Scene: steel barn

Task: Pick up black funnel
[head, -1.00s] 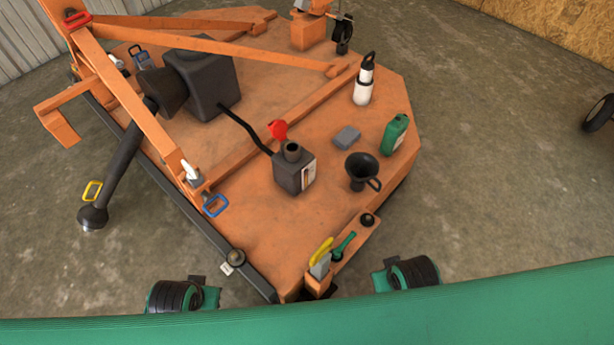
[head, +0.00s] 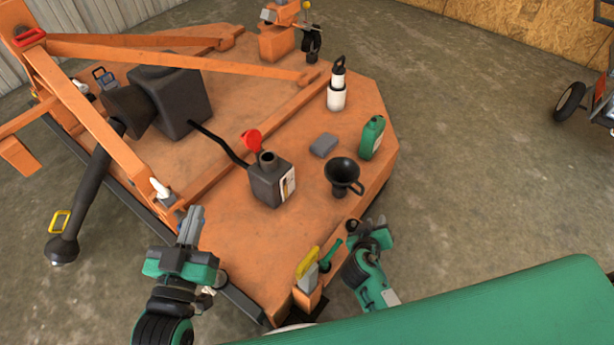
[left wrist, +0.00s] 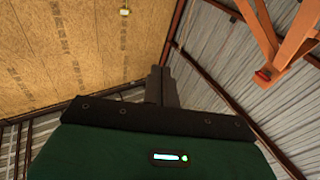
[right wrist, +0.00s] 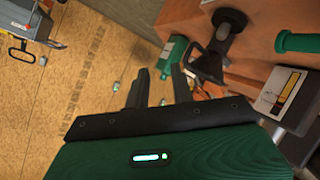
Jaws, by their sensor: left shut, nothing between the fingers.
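The black funnel (head: 342,174) stands on the orange deck near its right edge, wide mouth up, with a loop handle on its right. It also shows in the right wrist view (right wrist: 208,66), to the right of my fingers. My right gripper (head: 382,230) is close to the deck's right edge, nearer to me than the funnel and apart from it. In the right wrist view its fingers (right wrist: 159,78) are spread with nothing between them. My left gripper (head: 192,218) is over the deck's left edge, far from the funnel. Its fingers (left wrist: 161,84) are together and empty.
A green bottle (head: 371,138) and a grey block (head: 323,145) stand just behind the funnel. A dark canister (head: 270,183) is to its left. Yellow (head: 306,263) and green-handled (head: 330,252) tools stand in a front holder beside my right gripper. Orange beams cross the left.

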